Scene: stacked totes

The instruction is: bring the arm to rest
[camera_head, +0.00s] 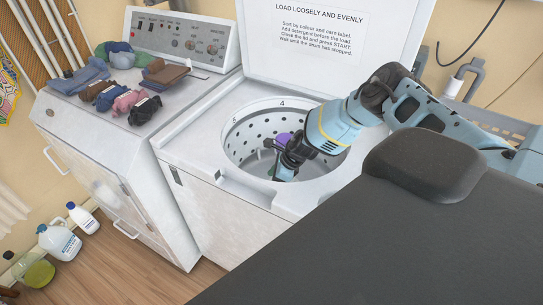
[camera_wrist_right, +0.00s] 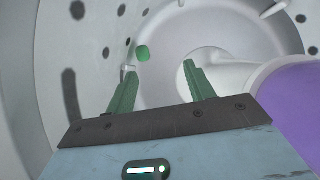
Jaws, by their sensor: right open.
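My right arm reaches down into the open drum (camera_head: 245,140) of the top-loading washer. My right gripper (camera_head: 275,172) is inside the drum, partly hidden by its own wrist and the drum rim. In the right wrist view my right gripper (camera_wrist_right: 158,68) shows two green fingers spread apart with nothing held between them. A small green piece (camera_wrist_right: 143,53) shows just past the left finger; I cannot tell what it is. A purple-topped post (camera_head: 283,139) stands in the drum close to the gripper, and its purple part (camera_wrist_right: 280,100) fills the right of the wrist view. My left gripper is out of view.
The raised lid (camera_head: 350,70) stands behind the drum opening. Folded and rolled clothes (camera_head: 130,85) lie on the white machine at left. Bottles (camera_head: 60,240) stand on the floor at lower left. A grey basket (camera_head: 490,118) hangs at right.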

